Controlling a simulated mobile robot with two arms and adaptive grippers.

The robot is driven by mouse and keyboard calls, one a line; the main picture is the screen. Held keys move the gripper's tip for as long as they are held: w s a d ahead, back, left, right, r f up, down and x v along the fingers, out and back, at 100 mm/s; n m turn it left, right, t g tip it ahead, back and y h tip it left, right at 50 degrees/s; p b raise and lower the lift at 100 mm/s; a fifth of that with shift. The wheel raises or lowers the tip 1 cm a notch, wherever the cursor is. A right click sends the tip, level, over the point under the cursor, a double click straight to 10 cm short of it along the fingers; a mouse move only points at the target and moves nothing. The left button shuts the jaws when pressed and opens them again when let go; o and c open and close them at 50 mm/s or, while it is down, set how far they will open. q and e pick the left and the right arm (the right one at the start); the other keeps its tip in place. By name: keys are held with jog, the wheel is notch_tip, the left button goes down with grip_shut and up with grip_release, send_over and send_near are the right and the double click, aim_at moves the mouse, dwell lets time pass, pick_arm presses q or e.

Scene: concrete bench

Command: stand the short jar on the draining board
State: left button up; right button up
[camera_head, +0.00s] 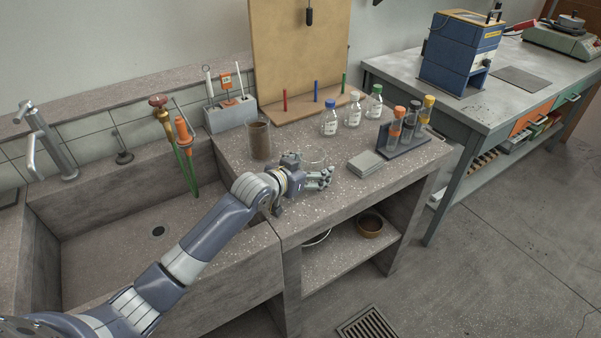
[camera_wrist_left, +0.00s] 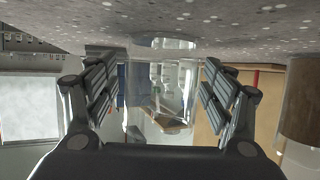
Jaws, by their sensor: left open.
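The short jar (camera_head: 313,156) is clear empty-looking glass and stands on the speckled concrete bench, partly behind my left gripper (camera_head: 318,179) in the head view. In the left wrist view, which is upside down, the jar (camera_wrist_left: 160,88) shows between the two spread fingers of the left gripper (camera_wrist_left: 161,96). The fingers are open, and I cannot tell whether they touch the glass. A wooden board (camera_head: 291,115) with red, blue and green pegs and a tall tan back stands behind; it may be the draining board. My right gripper is not in view.
A taller glass with brown contents (camera_head: 259,139) stands left of the jar, close to the gripper. Several capped bottles (camera_head: 353,113) stand behind right, with grey tiles (camera_head: 366,163) and a tube rack (camera_head: 405,147) to the right. The sink (camera_head: 110,235) lies left.

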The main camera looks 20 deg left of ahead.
pick_arm(q)
jog(key=v, duration=1.1)
jog(key=shift+s+a, duration=0.1)
jog(key=shift+s, duration=0.3)
